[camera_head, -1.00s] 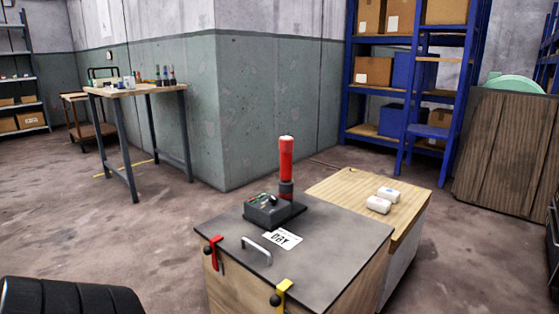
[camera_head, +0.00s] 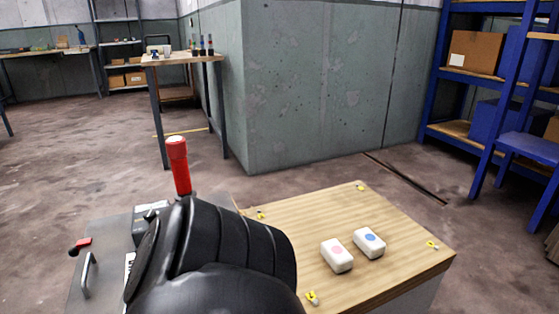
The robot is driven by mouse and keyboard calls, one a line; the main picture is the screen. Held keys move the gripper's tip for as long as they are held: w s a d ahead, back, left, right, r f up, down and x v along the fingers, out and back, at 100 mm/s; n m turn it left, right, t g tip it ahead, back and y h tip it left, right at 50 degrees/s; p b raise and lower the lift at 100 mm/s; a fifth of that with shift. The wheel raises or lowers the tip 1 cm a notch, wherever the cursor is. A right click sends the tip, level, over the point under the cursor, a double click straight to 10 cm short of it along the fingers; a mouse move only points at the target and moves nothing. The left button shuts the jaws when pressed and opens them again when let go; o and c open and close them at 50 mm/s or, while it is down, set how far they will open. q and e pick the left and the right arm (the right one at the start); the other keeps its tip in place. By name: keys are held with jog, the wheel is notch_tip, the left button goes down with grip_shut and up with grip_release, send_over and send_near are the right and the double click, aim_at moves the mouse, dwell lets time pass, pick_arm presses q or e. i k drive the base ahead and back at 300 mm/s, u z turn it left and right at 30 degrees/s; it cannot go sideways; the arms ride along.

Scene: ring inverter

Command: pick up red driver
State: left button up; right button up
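Several small upright tools (camera_head: 202,46) stand at the right end of a far wooden-topped table; they look like drivers in dark holders, but they are too small for me to tell which is red. A thick red cylinder (camera_head: 179,165) stands upright on a nearby box with a dark grey top; I cannot tell whether it is a driver. My black arm fills the bottom middle and hides part of that box. Neither gripper shows in the view.
The box's grey top (camera_head: 105,255) has a metal handle (camera_head: 88,274) and a red latch (camera_head: 80,246). Beside it, a wooden top (camera_head: 380,215) bears two white blocks (camera_head: 337,256). Blue shelving (camera_head: 490,135) stands right. Open floor lies left, before the far table (camera_head: 180,59).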

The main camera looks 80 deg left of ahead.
aim_at(176, 147)
jog(key=i, duration=0.6)
jog(key=u, duration=4.65)
